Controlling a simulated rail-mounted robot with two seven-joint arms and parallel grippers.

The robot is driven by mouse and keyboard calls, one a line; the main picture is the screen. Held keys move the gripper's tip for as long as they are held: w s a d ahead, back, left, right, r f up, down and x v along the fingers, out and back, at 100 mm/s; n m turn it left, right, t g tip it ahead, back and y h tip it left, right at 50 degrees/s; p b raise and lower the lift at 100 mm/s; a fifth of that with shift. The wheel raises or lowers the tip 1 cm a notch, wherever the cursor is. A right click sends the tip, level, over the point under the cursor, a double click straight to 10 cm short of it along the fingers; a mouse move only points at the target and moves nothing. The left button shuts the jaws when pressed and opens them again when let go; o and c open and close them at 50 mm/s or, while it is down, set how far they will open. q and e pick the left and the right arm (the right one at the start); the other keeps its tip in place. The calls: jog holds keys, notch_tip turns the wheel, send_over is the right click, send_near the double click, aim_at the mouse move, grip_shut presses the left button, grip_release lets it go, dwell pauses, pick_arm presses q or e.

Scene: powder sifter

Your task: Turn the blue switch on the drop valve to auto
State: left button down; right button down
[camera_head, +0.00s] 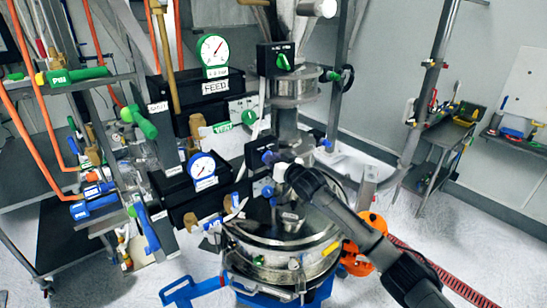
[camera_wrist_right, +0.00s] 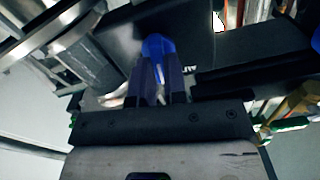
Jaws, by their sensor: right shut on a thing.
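The blue switch (camera_wrist_right: 157,44) sits on a black box with white lettering, seen in the right wrist view. In the head view, the black box (camera_head: 256,150) is on the front of the sifter column, below the green-switch box. My right gripper (camera_head: 271,160) reaches it from the lower right. Its two fingers (camera_wrist_right: 159,72) are shut on the blue switch, one on each side. The switch is largely hidden by the fingers, and I cannot read its setting. My left gripper is not in view.
A black box with a green switch (camera_head: 283,60) is above. A round steel sifter vessel (camera_head: 285,255) stands below my right arm. Gauges, pipes and valves crowd the left side. An orange part (camera_head: 367,240) is beside the vessel. Open floor lies to the right.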

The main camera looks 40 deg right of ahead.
jog(key=shift+a+n+p, duration=0.15)
jog(key=shift+n+p, duration=0.55)
jog(key=shift+n, duration=1.2)
jog(key=shift+a+n+p, duration=0.1)
jog(key=shift+n+p, duration=0.6)
jog(key=shift+n, duration=1.2)
jog(key=c, duration=1.2)
grip_release()
jog(key=shift+o, duration=0.2)
